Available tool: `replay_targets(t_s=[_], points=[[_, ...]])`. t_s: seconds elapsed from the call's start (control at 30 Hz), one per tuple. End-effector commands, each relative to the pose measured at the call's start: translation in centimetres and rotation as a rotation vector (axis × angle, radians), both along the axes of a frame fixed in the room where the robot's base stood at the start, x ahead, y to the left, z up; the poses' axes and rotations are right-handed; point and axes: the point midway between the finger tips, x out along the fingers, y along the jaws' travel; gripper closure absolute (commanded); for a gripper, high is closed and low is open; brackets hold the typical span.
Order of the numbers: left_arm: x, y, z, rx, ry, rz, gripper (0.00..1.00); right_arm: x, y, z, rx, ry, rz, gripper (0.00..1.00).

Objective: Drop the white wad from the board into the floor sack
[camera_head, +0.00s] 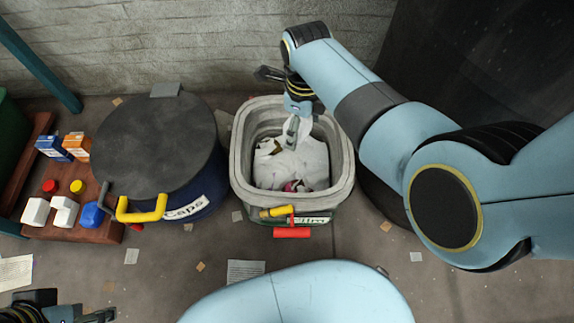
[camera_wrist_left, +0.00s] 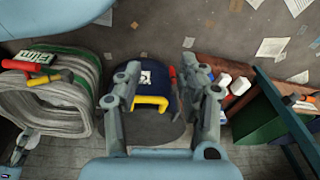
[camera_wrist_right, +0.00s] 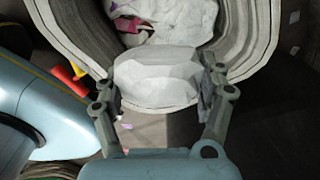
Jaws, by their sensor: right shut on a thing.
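The white wad (camera_wrist_right: 155,78) is a pale faceted lump held between the two fingers of my right gripper (camera_wrist_right: 158,92) in the right wrist view. In the head view my right gripper (camera_head: 298,112) reaches down over the back part of the open floor sack (camera_head: 344,165), and the wad is hard to tell from the pale film inside. The sack has thick grey rolled walls, and crumpled white film (camera_head: 300,165) lies in it. My left gripper (camera_wrist_left: 162,85) is open and empty in the left wrist view. The board (camera_head: 75,231) is brown, at the left.
A dark-lidded blue drum (camera_head: 155,140) with a yellow handle stands between board and sack. The board carries cartons (camera_head: 77,145), red and yellow caps, and white and blue pieces (camera_head: 65,211). Paper scraps (camera_head: 245,271) litter the floor. A wall (camera_head: 200,45) stands behind.

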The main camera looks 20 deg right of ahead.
Motion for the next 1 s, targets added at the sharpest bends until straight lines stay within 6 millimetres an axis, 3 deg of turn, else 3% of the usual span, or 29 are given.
replay_targets(t_s=[0.1, 0.4, 0.87, 0.9, 1.0], points=[[0.6, -0.5, 0.5, -0.011, -0.028, -0.004, 0.6, -0.3, 0.0, -2.1, 0.0, 0.008, 0.001, 0.4], [2.6, -1.7, 3.6, -0.04, -0.129, -0.015, 0.6, -0.3, 0.0, -5.1, 0.0, 0.007, 0.001, 0.4], [3.3, -2.1, 5.2, -0.051, -0.174, -0.019, 0.6, -0.1, 0.0, -5.6, 0.0, 0.001, 0.002, 0.4], [3.3, -2.1, 5.2, -0.051, -0.174, -0.019, 0.6, -0.1, 0.0, -5.6, 0.0, 0.001, 0.002, 0.24], [3.3, -2.1, 5.2, -0.05, -0.173, -0.019, 0.6, -0.1, 0.0, -5.6, 0.0, 0.001, 0.002, 0.11]])
